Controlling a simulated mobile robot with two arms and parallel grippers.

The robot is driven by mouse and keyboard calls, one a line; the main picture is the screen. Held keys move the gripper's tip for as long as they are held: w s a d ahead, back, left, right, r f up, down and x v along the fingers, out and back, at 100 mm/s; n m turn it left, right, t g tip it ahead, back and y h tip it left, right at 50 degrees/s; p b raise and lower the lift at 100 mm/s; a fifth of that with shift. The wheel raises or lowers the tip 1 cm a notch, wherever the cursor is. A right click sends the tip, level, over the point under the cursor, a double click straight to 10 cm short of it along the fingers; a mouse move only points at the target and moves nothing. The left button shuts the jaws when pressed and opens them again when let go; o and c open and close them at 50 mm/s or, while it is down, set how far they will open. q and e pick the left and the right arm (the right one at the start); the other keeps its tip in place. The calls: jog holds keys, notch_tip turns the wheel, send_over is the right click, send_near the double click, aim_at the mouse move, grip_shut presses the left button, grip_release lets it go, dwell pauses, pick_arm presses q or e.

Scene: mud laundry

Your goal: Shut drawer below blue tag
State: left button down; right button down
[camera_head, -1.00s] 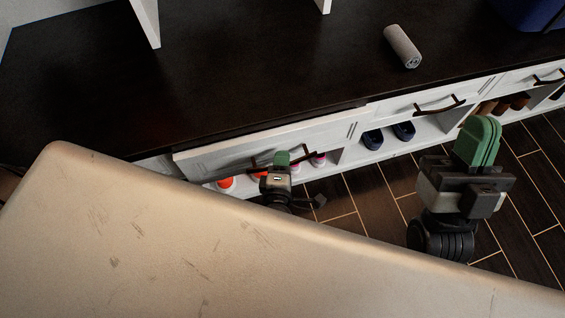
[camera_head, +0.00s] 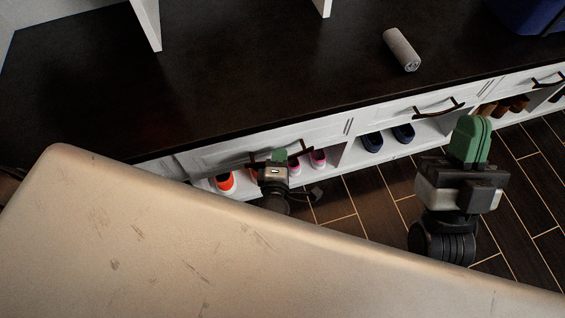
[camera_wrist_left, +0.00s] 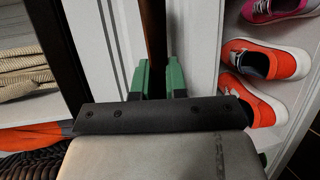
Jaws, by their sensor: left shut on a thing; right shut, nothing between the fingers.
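The left white drawer (camera_head: 226,154) is under the dark bench top. Its front sits flush or nearly flush under the bench edge. My left gripper (camera_head: 279,156) is shut on the drawer's dark handle (camera_head: 302,151). In the left wrist view the green fingers (camera_wrist_left: 158,76) are on either side of the brown handle (camera_wrist_left: 154,35), beside the white drawer front (camera_wrist_left: 200,38). My right gripper (camera_head: 469,138) is shut and empty, over the floor to the right and clear of the bench. I see no blue tag in these frames.
More drawers with dark handles (camera_head: 438,109) run to the right. Orange (camera_head: 226,182), pink and dark blue shoes (camera_head: 372,142) stand in cubbies below. A grey roll (camera_head: 402,49) and a blue bin (camera_head: 528,14) are on the bench. A large beige surface (camera_head: 150,230) fills the lower left.

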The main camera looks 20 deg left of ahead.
pick_arm(q)
jog(key=shift+w+a, duration=0.6)
jog(key=shift+w, duration=0.2)
pick_arm(e)
jog(key=shift+w+f+g+h, duration=0.4)
jog(key=shift+w+g, duration=0.05)
jog(key=shift+g, duration=0.15)
jog(key=shift+y, duration=0.3)
pick_arm(q)
jog(key=c, duration=1.2)
grip_release()
jog(key=shift+w, duration=0.1)
jog(key=shift+o, duration=0.2)
pick_arm(e)
jog(key=shift+w+a, duration=0.1)
